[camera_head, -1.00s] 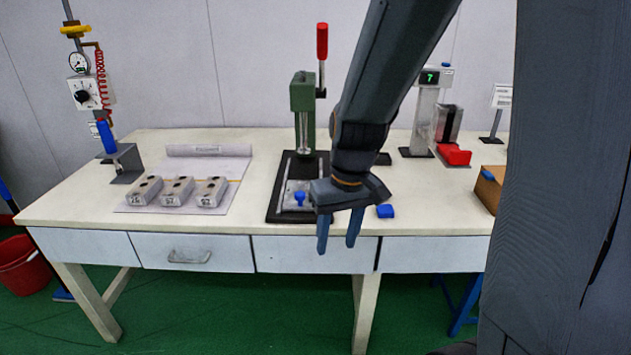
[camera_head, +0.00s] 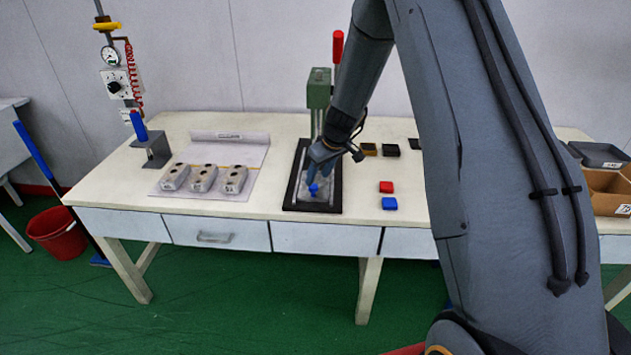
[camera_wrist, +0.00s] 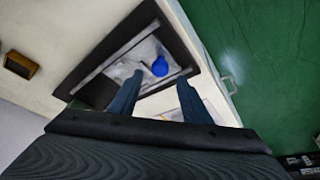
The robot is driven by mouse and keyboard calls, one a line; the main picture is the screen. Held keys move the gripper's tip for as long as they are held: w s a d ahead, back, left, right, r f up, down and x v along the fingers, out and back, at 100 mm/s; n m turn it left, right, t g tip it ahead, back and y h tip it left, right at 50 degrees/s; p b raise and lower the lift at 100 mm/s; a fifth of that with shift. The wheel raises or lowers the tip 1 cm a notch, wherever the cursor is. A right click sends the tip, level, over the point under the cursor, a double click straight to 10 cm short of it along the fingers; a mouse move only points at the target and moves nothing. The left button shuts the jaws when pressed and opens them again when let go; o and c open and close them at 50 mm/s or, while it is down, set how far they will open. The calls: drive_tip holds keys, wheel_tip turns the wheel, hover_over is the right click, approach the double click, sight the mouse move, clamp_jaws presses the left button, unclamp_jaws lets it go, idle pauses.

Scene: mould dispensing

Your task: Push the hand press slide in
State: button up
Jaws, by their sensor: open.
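The hand press (camera_head: 319,88) is a green column with a red-handled lever, standing at the back of a black base plate (camera_head: 334,207) on the table. Its slide (camera_head: 309,194) is a pale metal plate with a blue knob (camera_head: 314,189) near the front. In the wrist view the slide (camera_wrist: 118,72) lies between rails and the blue knob (camera_wrist: 160,67) shows just beyond my fingertips. My gripper (camera_head: 320,172) is open above the slide, close to the knob. In the wrist view my gripper (camera_wrist: 158,88) has its fingers spread, with nothing between them. Contact with the knob cannot be told.
Three metal mould blocks (camera_head: 203,179) lie on a sheet to the left. A dispenser stand (camera_head: 150,145) is at the left. A cardboard box (camera_head: 608,190) stands far right.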

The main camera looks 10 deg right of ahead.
sight(313, 186)
drive_tip(key=shift+p+x, duration=0.65)
drive_tip(key=shift+x, duration=1.85)
clamp_jaws()
